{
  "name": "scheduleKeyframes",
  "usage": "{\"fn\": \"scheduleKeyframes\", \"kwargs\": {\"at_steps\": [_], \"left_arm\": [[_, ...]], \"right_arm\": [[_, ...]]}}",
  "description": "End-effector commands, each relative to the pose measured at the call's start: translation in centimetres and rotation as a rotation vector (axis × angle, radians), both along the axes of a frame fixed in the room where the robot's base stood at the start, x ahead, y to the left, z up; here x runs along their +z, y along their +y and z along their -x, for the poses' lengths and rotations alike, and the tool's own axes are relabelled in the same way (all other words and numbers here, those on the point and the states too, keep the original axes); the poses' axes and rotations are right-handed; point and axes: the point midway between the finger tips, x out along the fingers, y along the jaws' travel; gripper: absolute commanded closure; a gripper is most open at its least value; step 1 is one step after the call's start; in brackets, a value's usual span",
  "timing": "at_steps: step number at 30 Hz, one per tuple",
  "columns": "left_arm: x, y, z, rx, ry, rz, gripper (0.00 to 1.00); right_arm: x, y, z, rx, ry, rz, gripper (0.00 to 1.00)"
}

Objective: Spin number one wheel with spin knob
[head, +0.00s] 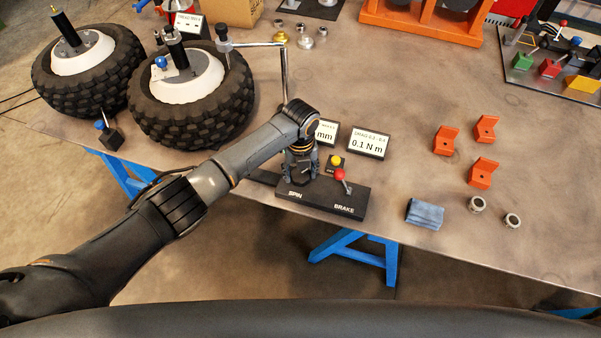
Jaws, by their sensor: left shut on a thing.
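A black control box (320,204) lettered SPIN and BRAKE stands at the table's front edge. My left gripper (300,176) points down over its SPIN end and is shut on the spin knob, which the fingers hide. A red-tipped lever (341,177) stands at the BRAKE end. Two knobbly black tyres with white hubs are at the left: a nearer wheel (165,122) and a farther wheel (60,96). I cannot read a number on either. My right gripper is not in view.
Two displays stand behind the box; one display (368,144) reads 0.1 N m. A metal arm (284,72) reaches to the nearer wheel. The table's middle right is mostly clear.

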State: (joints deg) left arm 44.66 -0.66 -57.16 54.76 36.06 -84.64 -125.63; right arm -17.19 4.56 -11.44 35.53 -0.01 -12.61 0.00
Motion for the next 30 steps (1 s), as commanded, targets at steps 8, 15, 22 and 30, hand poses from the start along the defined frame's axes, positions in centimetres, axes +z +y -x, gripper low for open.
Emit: {"fn": "scheduleKeyframes", "kwargs": {"at_steps": [8, 15, 22, 30], "left_arm": [[-0.2, 0.1, 0.0, -0.258, 0.0, 0.0, 0.77], [-0.2, 0.2, 0.0, -0.443, -0.001, -0.001, 0.77], [-0.1, 0.2, 0.0, -0.562, 0.001, -0.001, 0.77], [0.0, 0.1, 0.0, -0.623, 0.001, 0.0, 0.77]], "right_arm": [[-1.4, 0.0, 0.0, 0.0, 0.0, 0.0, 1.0], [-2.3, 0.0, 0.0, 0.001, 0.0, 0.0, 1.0], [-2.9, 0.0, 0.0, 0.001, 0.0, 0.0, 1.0], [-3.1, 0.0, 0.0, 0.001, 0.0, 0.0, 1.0]]}}
